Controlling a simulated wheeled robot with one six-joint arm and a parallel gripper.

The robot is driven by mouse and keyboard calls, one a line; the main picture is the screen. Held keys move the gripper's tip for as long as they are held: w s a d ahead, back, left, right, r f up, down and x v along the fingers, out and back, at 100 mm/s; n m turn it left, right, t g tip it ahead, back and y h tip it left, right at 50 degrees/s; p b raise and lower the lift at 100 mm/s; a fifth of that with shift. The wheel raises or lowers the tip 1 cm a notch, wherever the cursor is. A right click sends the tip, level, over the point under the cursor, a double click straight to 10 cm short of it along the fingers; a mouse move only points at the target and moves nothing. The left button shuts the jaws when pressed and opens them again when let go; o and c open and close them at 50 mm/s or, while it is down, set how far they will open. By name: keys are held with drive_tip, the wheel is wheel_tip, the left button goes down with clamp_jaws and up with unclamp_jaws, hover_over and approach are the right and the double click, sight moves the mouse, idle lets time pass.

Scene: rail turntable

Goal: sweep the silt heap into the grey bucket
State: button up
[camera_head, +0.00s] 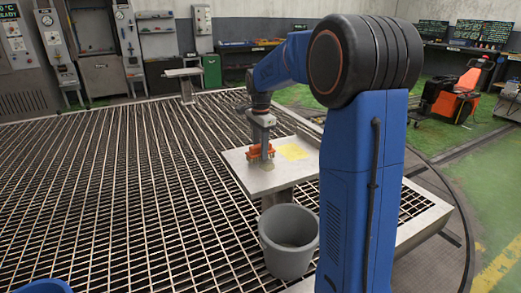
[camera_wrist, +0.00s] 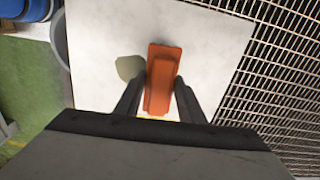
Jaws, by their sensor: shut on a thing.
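My gripper (camera_head: 263,138) is shut on an orange brush (camera_wrist: 163,72), which it holds over the pale table top (camera_head: 245,178). The brush also shows in the head view (camera_head: 254,154), low over or touching the top; I cannot tell which. The silt heap (camera_wrist: 130,67) is a small olive-grey patch just left of the brush in the wrist view. In the head view it shows only faintly at the brush (camera_head: 266,166). The grey bucket (camera_head: 288,238) stands below the table's near edge, its mouth open upward. Its rim (camera_wrist: 59,45) shows at the left in the wrist view.
A yellow patch (camera_head: 293,152) lies on the table top to the right of the brush. Slatted metal grating (camera_head: 120,190) surrounds the table to the left. A blue container (camera_head: 45,287) shows at the lower left. An orange machine (camera_head: 465,92) stands far off at right.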

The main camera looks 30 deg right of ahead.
drive_tip(key=shift+f, duration=0.55)
idle(0.4)
drive_tip(key=shift+s+d+r, duration=0.1)
drive_tip(key=shift+s+d, duration=0.05)
drive_tip(key=shift+s, duration=2.05)
drive_tip(key=shift+s+d, duration=0.15)
drive_tip(key=shift+s, duration=3.15)
drive_tip(key=shift+r, duration=0.85)
drive_tip(key=shift+w, duration=0.1)
